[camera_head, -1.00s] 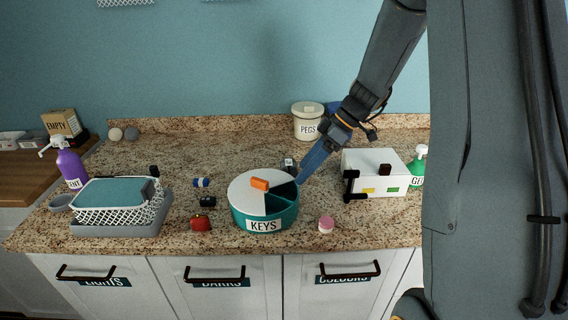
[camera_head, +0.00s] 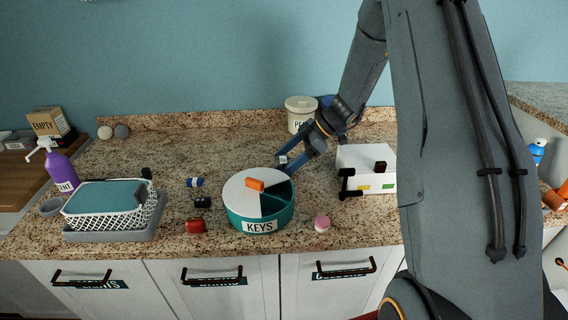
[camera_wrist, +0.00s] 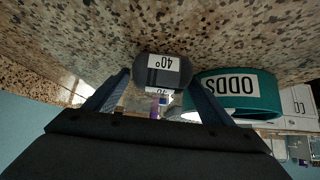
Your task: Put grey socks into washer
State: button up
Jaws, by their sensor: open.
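A small dark grey bundle with a white "40°" tag (camera_wrist: 160,72) looks like the grey socks. It lies on the speckled counter behind the round "KEYS" container, and it shows small in the head view (camera_head: 282,159). My gripper (camera_head: 289,164) is open and low at the counter there. In the wrist view, my gripper's two fingers (camera_wrist: 155,95) stand on either side of the bundle, and I cannot tell whether they touch it. The washer is not visible in these views.
The round teal container (camera_head: 259,208) stands close in front of my gripper, with an orange item on its lid. A white box (camera_head: 362,160) stands to the right and a "PEGS" tub (camera_head: 299,112) behind. A basket (camera_head: 104,203) and several small items occupy the counter's left and front.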

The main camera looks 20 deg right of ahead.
jog(key=shift+w+a+f, duration=0.1)
jog(key=shift+a+f, duration=0.3)
jog(key=shift+f, duration=0.1)
jog(key=c, duration=0.9)
jog(key=shift+r, duration=0.15)
